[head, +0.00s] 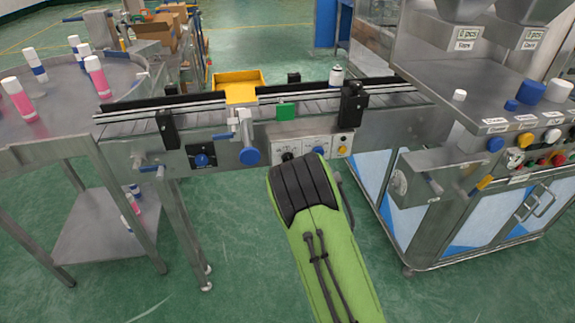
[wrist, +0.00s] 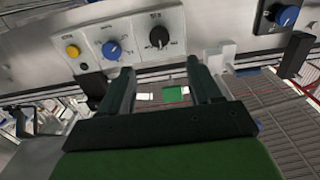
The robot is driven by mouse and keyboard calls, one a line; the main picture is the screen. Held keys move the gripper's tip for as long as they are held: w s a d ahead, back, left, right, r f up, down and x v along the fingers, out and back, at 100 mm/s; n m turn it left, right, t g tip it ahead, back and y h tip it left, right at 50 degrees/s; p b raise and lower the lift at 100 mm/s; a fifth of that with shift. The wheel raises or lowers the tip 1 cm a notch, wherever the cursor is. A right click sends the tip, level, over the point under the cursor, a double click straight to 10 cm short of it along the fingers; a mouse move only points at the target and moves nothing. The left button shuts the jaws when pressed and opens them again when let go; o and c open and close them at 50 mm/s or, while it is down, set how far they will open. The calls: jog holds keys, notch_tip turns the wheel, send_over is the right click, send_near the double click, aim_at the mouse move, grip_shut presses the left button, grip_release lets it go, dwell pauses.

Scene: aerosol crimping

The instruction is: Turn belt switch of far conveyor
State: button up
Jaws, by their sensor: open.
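The conveyor (head: 215,122) runs across the middle of the head view, with a light control panel (head: 303,143) on its front side. The panel carries a black rotary switch (wrist: 159,36), a blue knob (wrist: 112,50) and a yellow button (wrist: 72,51); its labels are too blurred to read. Another blue knob (head: 201,160) sits on a dark plate further left, and it shows in the wrist view (wrist: 288,15). My gripper (wrist: 160,70) is open and empty. Its fingers point at the panel, with the black switch between and beyond the tips, apparently apart. In the head view my arm hides the gripper.
A blue handwheel (head: 249,156) sticks out left of the panel. A round table (head: 100,110) with pink and white cans stands left. A steel filling machine (head: 480,100) stands right. Green floor is free in front.

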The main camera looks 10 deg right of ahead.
aim_at(288, 159)
jog(key=w+p, duration=0.3)
jog(key=w, duration=0.8)
jog(key=shift+s, duration=0.1)
jog(key=shift+c, duration=0.2)
jog(key=c, duration=1)
